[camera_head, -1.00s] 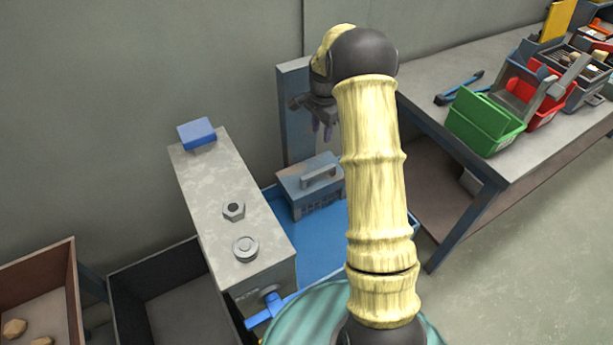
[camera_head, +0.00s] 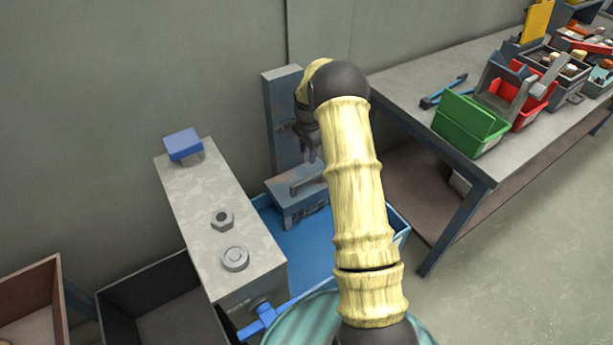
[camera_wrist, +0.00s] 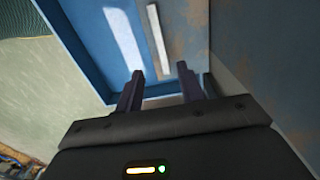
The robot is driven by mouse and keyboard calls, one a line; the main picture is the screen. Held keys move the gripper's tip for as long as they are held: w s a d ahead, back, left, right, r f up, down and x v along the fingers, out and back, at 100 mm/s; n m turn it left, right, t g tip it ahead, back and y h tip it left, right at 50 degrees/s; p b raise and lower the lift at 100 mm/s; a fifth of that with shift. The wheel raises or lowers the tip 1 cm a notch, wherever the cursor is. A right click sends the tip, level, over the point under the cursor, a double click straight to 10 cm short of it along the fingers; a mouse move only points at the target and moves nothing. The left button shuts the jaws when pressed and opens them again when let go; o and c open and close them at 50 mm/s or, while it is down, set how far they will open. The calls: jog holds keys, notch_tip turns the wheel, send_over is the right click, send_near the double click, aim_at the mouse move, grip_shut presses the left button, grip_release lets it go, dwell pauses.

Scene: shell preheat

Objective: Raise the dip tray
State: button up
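The dip tray appears to be the blue-grey box (camera_head: 290,205) with a bar handle (camera_head: 309,179) on top. It sits low in front of an upright grey-blue post (camera_head: 283,120), over a blue basin (camera_head: 304,242). My gripper (camera_head: 312,152) points down just above the handle. In the wrist view my gripper (camera_wrist: 160,88) has its two dark fingers spread apart. The pale handle bar (camera_wrist: 157,38) shows ahead, lined up with the gap between them. I see no contact with the handle. My arm hides part of the tray's right side and the basin.
A grey tank (camera_head: 218,215) with a blue block (camera_head: 183,144), a nut (camera_head: 222,220) and a blue valve handle (camera_head: 262,318) stands left of the basin. A workbench (camera_head: 425,90) with a green bin (camera_head: 470,124) is at right. A dark open crate (camera_head: 150,275) lies front left.

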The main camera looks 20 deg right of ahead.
aim_at(308, 178)
notch_tip(308, 178, down, 12)
jog(key=shift+r, duration=0.15)
dwell(0.3)
